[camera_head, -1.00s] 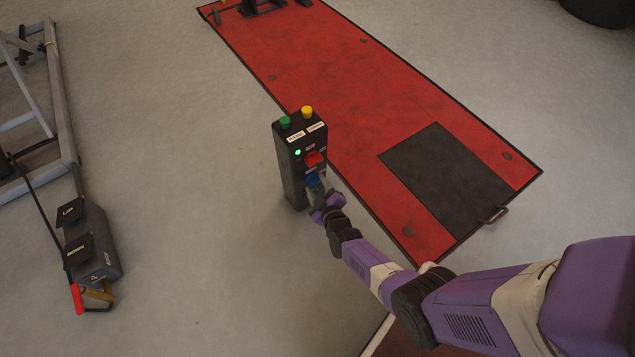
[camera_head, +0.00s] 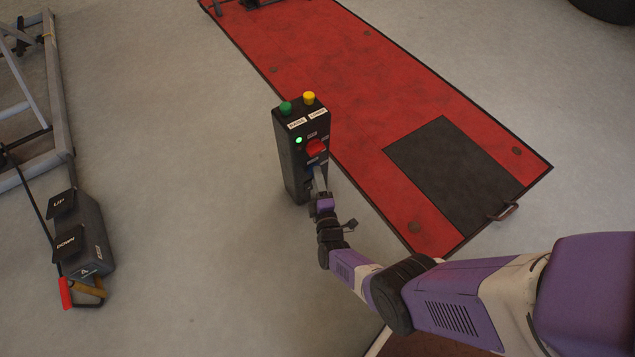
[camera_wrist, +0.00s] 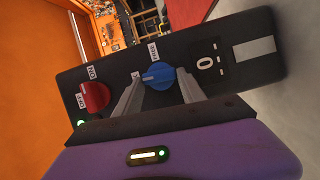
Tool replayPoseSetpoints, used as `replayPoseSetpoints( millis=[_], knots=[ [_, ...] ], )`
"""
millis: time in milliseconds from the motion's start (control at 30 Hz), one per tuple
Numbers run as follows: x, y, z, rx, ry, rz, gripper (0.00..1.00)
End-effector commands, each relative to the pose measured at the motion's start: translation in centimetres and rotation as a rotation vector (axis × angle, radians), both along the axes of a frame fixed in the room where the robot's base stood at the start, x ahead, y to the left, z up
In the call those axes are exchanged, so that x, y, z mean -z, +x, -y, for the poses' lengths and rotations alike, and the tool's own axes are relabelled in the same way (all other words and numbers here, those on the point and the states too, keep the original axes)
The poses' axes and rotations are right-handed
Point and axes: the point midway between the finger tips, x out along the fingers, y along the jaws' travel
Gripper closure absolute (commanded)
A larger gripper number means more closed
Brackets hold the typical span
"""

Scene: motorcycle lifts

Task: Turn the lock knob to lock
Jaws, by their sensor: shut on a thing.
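The black control box (camera_head: 291,172) stands upright on the floor beside the red lift platform. Its blue knob (camera_wrist: 159,76) is low on the front face, and in the head view my gripper mostly covers it. My gripper (camera_wrist: 161,71) has one finger on each side of the blue knob and is shut on it. The knob's white pointer line points left in the wrist view, toward a small label partly hidden by a finger. Another label stands above the knob.
A red knob (camera_wrist: 94,96) with ON and OFF labels sits beside the blue one. Green (camera_head: 286,108) and yellow (camera_head: 309,98) buttons top the box. A red lift platform (camera_head: 350,90) lies behind. An UP/DOWN pedal unit (camera_head: 92,240) is at left. Floor between is clear.

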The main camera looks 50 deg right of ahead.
Motion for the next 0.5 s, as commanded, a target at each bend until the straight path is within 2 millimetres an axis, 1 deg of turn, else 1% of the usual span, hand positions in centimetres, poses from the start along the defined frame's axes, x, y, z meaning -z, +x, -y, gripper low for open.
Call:
replayPoseSetpoints(
  millis=[33,200,500],
  knots=[
    [0.30,0.02,-0.04,-0.001,-0.018,-0.006,0.93],
    [0.26,0.03,-0.05,-0.002,-0.066,-0.020,0.93],
    [0.16,0.03,-0.05,-0.002,-0.090,-0.028,0.93]
  ],
)
